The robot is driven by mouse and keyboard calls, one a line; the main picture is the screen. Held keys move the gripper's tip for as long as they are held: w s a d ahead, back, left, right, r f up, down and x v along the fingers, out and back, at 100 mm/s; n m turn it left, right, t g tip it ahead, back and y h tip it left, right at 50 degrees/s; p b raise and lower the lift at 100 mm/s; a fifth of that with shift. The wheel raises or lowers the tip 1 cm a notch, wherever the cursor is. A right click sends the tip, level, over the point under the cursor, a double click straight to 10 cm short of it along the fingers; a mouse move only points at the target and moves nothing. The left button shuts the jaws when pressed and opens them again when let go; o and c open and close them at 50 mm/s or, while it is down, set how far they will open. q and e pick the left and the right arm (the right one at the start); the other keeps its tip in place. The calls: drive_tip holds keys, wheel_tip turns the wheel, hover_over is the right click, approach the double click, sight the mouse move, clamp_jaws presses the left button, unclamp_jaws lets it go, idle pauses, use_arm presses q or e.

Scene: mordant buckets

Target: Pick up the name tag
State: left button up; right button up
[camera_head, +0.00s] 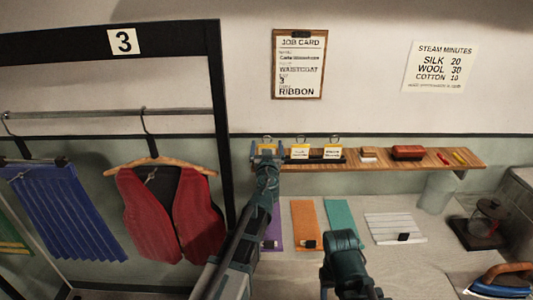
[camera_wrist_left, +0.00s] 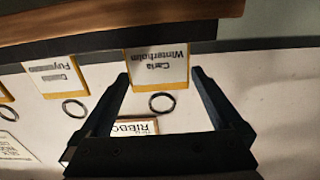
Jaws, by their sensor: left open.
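Several name tags with yellow edges hang from a rail on the wooden shelf. The Carla Winterholm tag (camera_wrist_left: 158,66) appears upside down in the left wrist view, with a dark ring (camera_wrist_left: 161,102) by it. My left gripper (camera_wrist_left: 160,76) is open, its fingers on either side of this tag, with gaps visible. In the head view my left gripper (camera_head: 267,157) is at the rail's left end and partly hides the leftmost tag. Another tag (camera_head: 300,153) and a third (camera_head: 332,153) hang to its right. My right arm shows at bottom centre; its fingers are unclear.
The shelf (camera_head: 380,164) also holds a red-brown box (camera_head: 407,152) and small items. Below lie purple, orange (camera_head: 305,222) and teal (camera_head: 341,215) strips and a striped cloth (camera_head: 395,228). A red waistcoat (camera_head: 170,215) hangs left. An iron (camera_head: 500,280) stands at lower right.

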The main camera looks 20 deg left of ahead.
use_arm(q)
drive_tip(key=c, duration=1.2)
drive_tip(key=shift+r, duration=0.1)
